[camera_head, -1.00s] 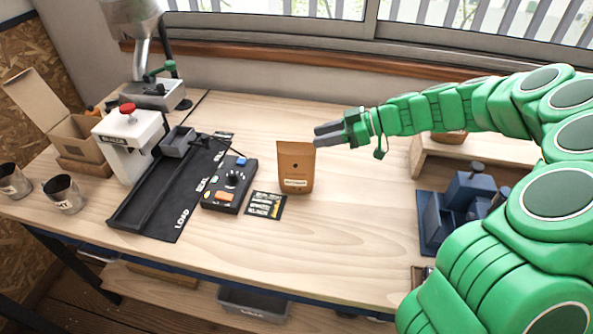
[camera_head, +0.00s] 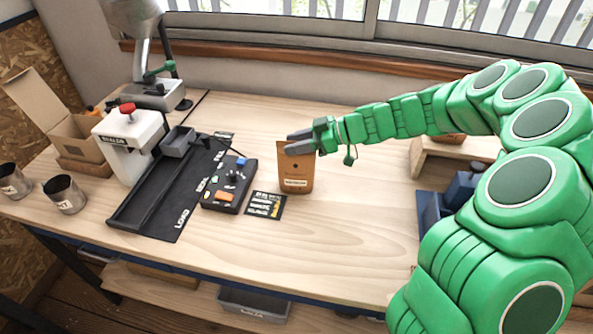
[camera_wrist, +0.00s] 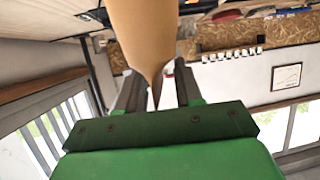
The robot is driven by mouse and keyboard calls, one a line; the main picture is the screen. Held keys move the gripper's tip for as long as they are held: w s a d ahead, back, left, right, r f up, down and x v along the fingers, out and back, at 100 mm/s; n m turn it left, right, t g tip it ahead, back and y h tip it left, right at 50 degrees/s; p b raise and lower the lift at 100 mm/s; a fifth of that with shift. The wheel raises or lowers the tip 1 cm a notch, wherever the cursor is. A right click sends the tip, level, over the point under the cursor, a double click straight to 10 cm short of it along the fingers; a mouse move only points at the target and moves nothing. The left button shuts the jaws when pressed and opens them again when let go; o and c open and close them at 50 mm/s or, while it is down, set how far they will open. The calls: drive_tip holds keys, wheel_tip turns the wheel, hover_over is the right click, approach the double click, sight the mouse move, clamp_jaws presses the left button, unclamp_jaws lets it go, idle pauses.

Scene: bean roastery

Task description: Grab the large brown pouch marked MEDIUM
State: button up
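The brown pouch (camera_head: 297,172) stands upright on the wooden table, with a pale label near its bottom; the label's text is too small to read. My gripper (camera_head: 299,142) is at the pouch's upper part in the head view, its fingers covering part of the pouch's top. In the wrist view the pouch (camera_wrist: 146,35) reaches down between the two fingers of my gripper (camera_wrist: 158,85), narrowing to a thin edge. The fingers are apart, one on each side, with gaps beside the thin edge, so the gripper looks open.
A black control box (camera_head: 230,187) with coloured buttons and a dark card (camera_head: 265,205) lie left of the pouch. A white sealer (camera_head: 128,145) with a black tray stands further left. Blue blocks (camera_head: 462,190) stand to the right. The table's front is clear.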

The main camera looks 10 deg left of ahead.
clamp_jaws()
idle(1.4)
